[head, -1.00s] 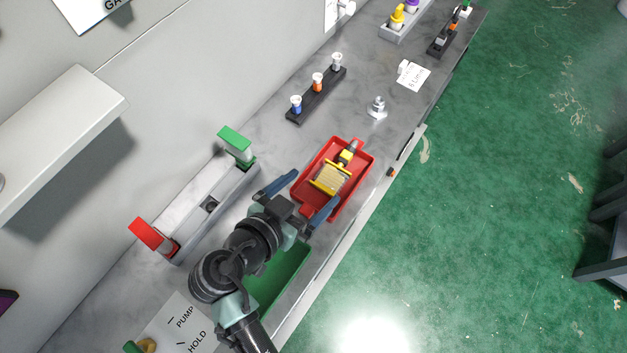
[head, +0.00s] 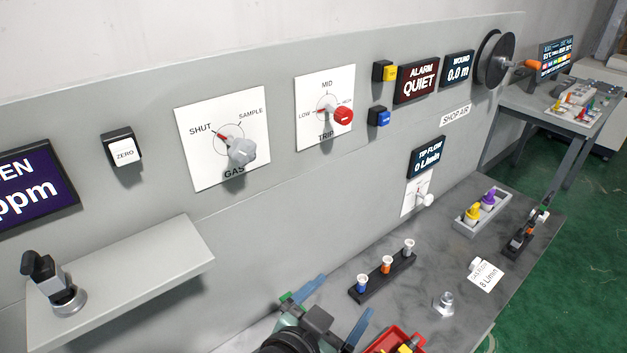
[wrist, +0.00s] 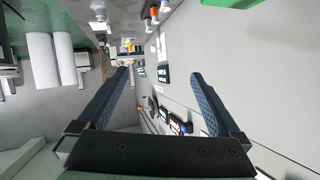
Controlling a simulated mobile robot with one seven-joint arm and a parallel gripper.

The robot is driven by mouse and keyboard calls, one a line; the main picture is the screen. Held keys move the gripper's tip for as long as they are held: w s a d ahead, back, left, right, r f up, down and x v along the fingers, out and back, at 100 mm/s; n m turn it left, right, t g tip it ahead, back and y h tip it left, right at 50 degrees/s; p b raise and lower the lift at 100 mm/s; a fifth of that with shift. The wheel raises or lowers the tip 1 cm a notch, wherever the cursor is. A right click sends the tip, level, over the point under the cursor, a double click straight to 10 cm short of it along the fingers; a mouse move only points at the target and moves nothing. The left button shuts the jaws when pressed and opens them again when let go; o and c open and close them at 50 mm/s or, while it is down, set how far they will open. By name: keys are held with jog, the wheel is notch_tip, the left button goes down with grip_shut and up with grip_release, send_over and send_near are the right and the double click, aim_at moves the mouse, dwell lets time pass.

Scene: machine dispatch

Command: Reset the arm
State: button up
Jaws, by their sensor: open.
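My gripper (head: 335,310) is at the bottom middle of the head view, above the bench. Its two blue fingers are spread wide. In the wrist view my gripper (wrist: 160,95) also shows its fingers apart with nothing between them. A red tray (head: 398,342) is partly in view at the bottom edge of the head view, right of my gripper, with a bit of yellow in it. The rest of the tray and most of my arm are out of the picture.
A black rack (head: 384,275) with blue, orange and white pieces stands behind my gripper. A metal fitting (head: 444,305) is to the right. A grey shelf (head: 140,275) juts from the wall at left. The wall panel carries a GAS knob (head: 240,151) and a TRIP knob (head: 342,115).

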jog(key=w+a+r+n+t+y, duration=0.15)
jog(key=r+t, duration=0.25)
jog(key=r, duration=0.9)
jog(key=w+a+r+n+t+y, duration=0.15)
jog(key=r+t, duration=0.25)
jog(key=r, duration=1)
jog(key=s+r+n+t+y, duration=0.1)
jog(key=s+r+n+t, duration=0.1)
jog(key=r, duration=0.5)
jog(key=s+r+n+t+y, duration=0.1)
jog(key=s+r+t, duration=0.2)
jog(key=s+r, duration=0.2)
jog(key=s+a+r+n+t+y, duration=0.1)
jog(key=s+r+n+t+y, duration=0.1)
jog(key=r, duration=0.7)
jog(key=shift+s+r+n+t, duration=0.15)
jog(key=shift+s+n+t, duration=0.25)
jog(key=shift+s, duration=0.85)
jog(key=shift+a, duration=0.1)
